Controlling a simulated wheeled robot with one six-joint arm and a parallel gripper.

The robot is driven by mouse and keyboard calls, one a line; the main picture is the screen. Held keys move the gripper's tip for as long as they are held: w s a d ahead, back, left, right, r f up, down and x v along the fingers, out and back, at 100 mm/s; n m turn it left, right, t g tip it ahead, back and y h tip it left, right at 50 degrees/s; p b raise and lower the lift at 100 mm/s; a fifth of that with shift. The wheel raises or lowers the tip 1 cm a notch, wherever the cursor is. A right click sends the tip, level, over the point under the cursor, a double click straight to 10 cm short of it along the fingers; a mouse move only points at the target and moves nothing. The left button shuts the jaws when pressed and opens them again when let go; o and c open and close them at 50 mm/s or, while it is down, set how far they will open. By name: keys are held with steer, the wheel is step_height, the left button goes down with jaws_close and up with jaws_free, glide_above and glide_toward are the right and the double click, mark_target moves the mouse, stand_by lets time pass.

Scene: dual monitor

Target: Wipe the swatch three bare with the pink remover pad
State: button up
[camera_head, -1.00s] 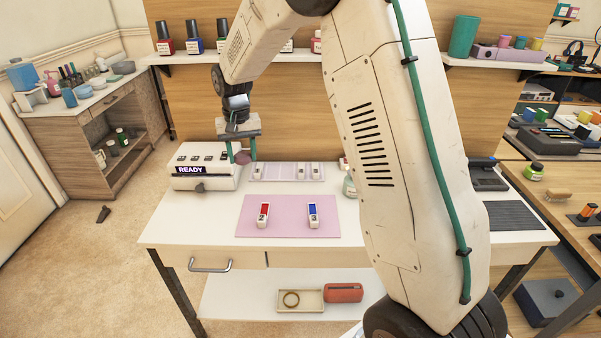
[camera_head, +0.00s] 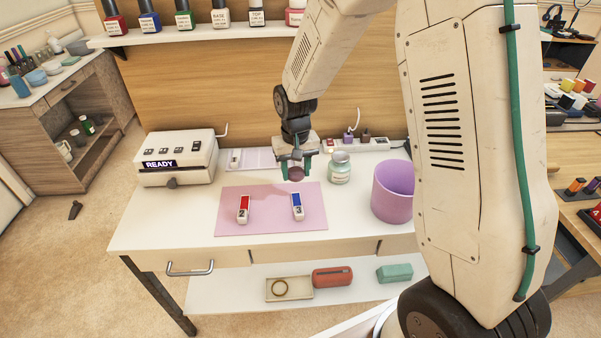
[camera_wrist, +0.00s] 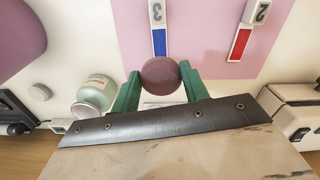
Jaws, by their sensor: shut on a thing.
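Swatch three (camera_head: 297,206) is a white stick with a blue painted face and a "3", lying on the pink mat (camera_head: 262,222). Its blue part (camera_wrist: 159,42) shows in the wrist view just beyond the pad. My gripper (camera_head: 297,170) is shut on the round, dull pink remover pad (camera_head: 295,175), above the mat's back edge and behind swatch three. In the wrist view, my green fingers (camera_wrist: 161,80) hold the pad (camera_wrist: 162,75) from both sides. The pad appears apart from the swatch.
Swatch two (camera_head: 243,209), red, lies left of swatch three. A glass jar (camera_head: 340,169) and a purple bin (camera_head: 392,192) stand to the right. A white box reading READY (camera_head: 178,158) stands at the left. A pale rack (camera_head: 255,160) lies behind the mat.

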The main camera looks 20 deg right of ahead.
steer(key=shift+s+a+f, duration=0.15)
steer(key=shift+s+f, duration=0.45)
steer(key=shift+f, duration=0.05)
glide_above(297, 199)
steer(key=s, duration=0.1)
steer(key=shift+s+a+f, duration=0.1)
steer(key=shift+f, duration=1.25)
steer(key=shift+s+a+f, duration=0.1)
steer(key=shift+f, duration=1.25)
steer(key=shift+f, duration=1)
steer(key=shift+w+d+r, duration=0.15)
steer(key=shift+w, duration=0.55)
steer(key=shift+s, duration=0.65)
steer(key=shift+w, duration=0.65)
steer(key=shift+s, duration=0.65)
steer(key=shift+w, duration=0.65)
